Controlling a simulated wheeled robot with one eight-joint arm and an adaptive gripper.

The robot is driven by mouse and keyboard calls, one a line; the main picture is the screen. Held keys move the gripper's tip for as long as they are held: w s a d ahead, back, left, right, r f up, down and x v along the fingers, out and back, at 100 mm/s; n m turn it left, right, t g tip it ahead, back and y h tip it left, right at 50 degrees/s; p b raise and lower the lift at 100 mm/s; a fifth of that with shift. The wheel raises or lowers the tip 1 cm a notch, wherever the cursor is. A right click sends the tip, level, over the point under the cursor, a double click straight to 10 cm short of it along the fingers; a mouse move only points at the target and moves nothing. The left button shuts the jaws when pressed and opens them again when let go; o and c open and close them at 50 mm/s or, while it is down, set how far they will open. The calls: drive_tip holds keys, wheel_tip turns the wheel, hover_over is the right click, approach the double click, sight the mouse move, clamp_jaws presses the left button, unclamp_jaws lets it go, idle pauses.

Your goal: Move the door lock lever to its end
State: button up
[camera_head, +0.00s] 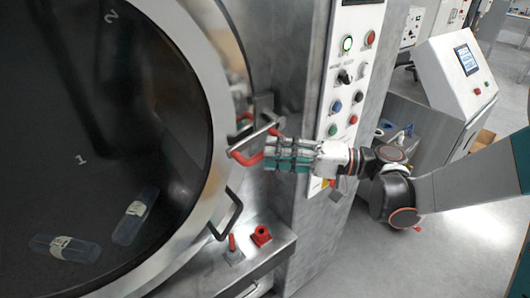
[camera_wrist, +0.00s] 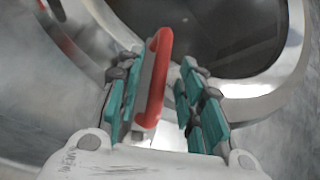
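The door lock lever is a red-handled bar beside the rim of the round door (camera_head: 211,160). Its red handle (camera_head: 243,158) shows just left of my gripper (camera_head: 268,154) in the head view. In the wrist view the red handle (camera_wrist: 156,75) stands upright between the teal-padded fingers of my gripper (camera_wrist: 162,108). It is nearer the left finger, with a gap to the right finger. The fingers look open around it. I cannot tell whether the left pads touch the handle. My fingers hide part of the lever in the head view.
A control panel (camera_head: 347,75) with several buttons is right of the lever. A dark door handle (camera_head: 226,216) sticks out below it. Red fittings (camera_head: 261,235) stand on the ledge lower down. Bottles (camera_head: 135,215) show behind the glass. Open floor (camera_head: 440,250) lies at right.

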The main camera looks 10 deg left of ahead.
drive_tip(key=shift+s+a, duration=0.1)
drive_tip(key=shift+a, duration=1.45)
clamp_jaws()
drive_tip(key=shift+f, duration=0.15)
drive_tip(key=w+d+f+n+t+h+p, duration=0.1)
drive_tip(key=w+d+f+n+t+h, duration=0.5)
drive_tip(key=h, duration=0.4)
drive_tip(key=shift+w+f+n, duration=0.55)
drive_tip(key=shift+f+n, duration=0.1)
drive_tip(key=shift+n, duration=0.55)
drive_tip(key=shift+d, duration=0.1)
